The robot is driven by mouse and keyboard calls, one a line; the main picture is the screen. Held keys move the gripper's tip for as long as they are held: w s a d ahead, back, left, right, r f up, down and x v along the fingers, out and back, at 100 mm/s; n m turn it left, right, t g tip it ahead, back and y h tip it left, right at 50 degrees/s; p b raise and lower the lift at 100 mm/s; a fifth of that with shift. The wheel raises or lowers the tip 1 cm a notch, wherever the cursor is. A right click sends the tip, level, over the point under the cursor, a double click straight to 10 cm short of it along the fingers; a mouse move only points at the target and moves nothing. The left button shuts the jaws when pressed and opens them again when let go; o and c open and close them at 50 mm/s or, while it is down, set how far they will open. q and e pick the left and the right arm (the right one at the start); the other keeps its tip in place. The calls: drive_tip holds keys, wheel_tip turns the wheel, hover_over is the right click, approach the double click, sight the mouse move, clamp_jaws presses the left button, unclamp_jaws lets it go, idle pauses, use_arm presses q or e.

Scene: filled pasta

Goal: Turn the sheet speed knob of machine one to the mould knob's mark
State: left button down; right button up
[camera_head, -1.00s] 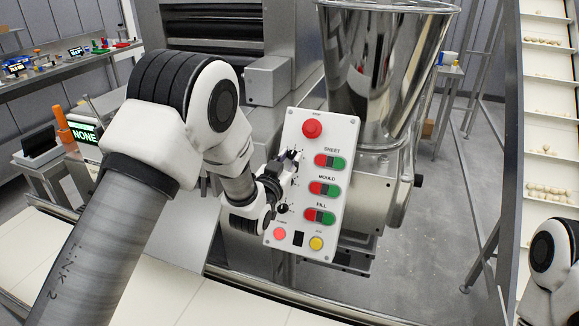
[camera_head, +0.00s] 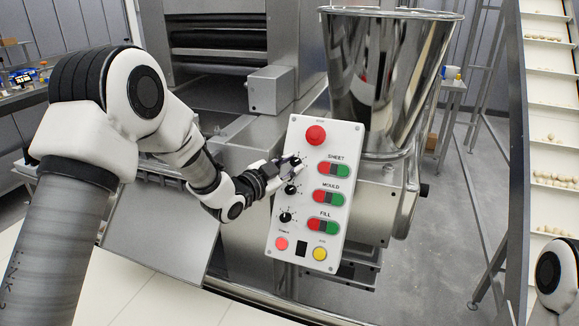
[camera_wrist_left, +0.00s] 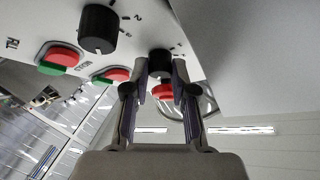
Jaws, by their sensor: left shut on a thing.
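The control panel (camera_head: 329,136) of the machine is a white tilted plate with rows labelled SHEET, MOULD and FILL. The sheet knob's pointer is hidden. My right gripper is out of view.
The lower fill knob (camera_head: 286,217), a red stop button (camera_head: 316,135) and red-green button pairs (camera_head: 329,197) are close by on the panel. A steel hopper (camera_head: 385,80) stands behind it. A conveyor (camera_head: 553,130) with pale pieces runs at the right.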

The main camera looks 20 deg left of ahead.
use_arm(q)
drive_tip(key=c, duration=0.9)
unclamp_jaws()
drive_tip(key=shift+f, duration=0.1)
drive_tip(key=shift+c, duration=0.2)
drive_tip(key=shift+w, duration=0.2)
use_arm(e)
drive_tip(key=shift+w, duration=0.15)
use_arm(q)
drive_tip(key=v, duration=1.2)
drive_tip(key=shift+a, duration=0.1)
